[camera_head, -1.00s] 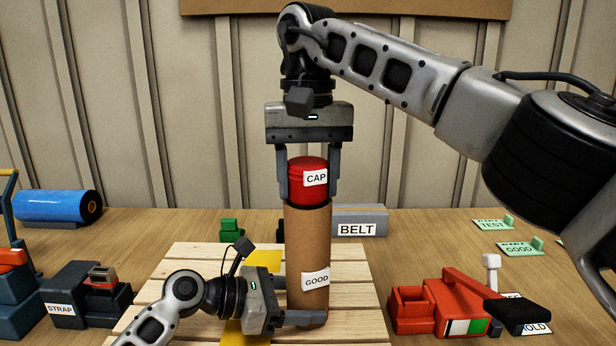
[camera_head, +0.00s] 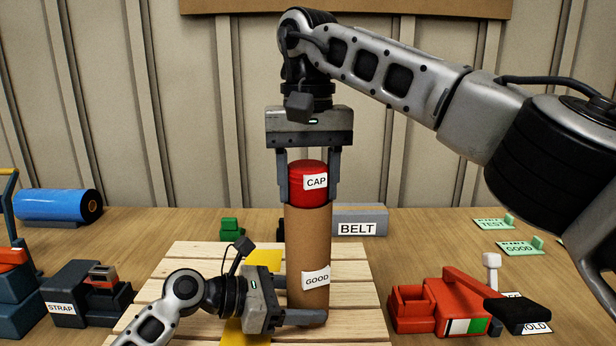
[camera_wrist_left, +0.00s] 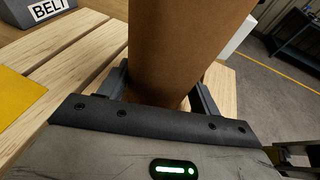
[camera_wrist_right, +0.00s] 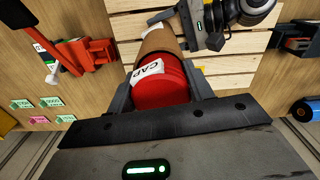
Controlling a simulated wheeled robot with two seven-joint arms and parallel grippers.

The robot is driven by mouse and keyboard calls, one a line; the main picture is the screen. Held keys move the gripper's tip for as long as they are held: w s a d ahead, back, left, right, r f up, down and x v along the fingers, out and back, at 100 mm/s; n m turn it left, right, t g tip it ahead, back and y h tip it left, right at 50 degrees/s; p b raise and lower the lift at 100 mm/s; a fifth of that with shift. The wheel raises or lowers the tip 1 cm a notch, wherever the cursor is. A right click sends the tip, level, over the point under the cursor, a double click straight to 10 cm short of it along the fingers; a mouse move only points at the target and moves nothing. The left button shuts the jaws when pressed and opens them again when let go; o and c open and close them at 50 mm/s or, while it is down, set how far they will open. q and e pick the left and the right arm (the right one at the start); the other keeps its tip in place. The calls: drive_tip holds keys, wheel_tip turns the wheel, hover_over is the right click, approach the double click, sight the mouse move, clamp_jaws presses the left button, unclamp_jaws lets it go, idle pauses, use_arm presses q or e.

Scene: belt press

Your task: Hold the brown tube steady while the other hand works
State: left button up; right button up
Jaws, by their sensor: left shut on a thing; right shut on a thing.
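The brown tube (camera_head: 308,243) stands upright on a slatted wooden pallet (camera_head: 186,265), with a GOOD label low on its side. A red cap (camera_head: 299,187) labelled CAP sits at its top end. My left gripper (camera_head: 299,309) is shut around the tube near its base; the left wrist view shows the tube (camera_wrist_left: 180,50) between its fingers. My right gripper (camera_head: 308,185) points down from above and is shut on the red cap, which also shows between its fingers in the right wrist view (camera_wrist_right: 160,84). The joint between cap and tube is partly hidden by the fingers.
A grey BELT block (camera_head: 360,220) and a small green piece (camera_head: 231,229) stand behind. A red tool (camera_head: 436,306) lies right, a STRAP box (camera_head: 90,297) and blue roll (camera_head: 55,206) left. Green TEST (camera_head: 493,224) and GOOD (camera_head: 520,247) cards lie at the right.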

drive_tip(key=shift+r, duration=0.1)
drive_tip(key=shift+r, duration=0.3)
drive_tip(key=shift+w, duration=0.15)
idle(0.6)
drive_tip(key=shift+d+f, duration=0.1)
drive_tip(key=shift+f, duration=0.3)
idle(0.9)
drive_tip(key=shift+r, duration=0.15)
drive_tip(key=shift+r, duration=0.25)
idle(0.5)
drive_tip(key=shift+r, duration=0.3)
drive_tip(key=shift+f, duration=1.15)
idle(1.4)
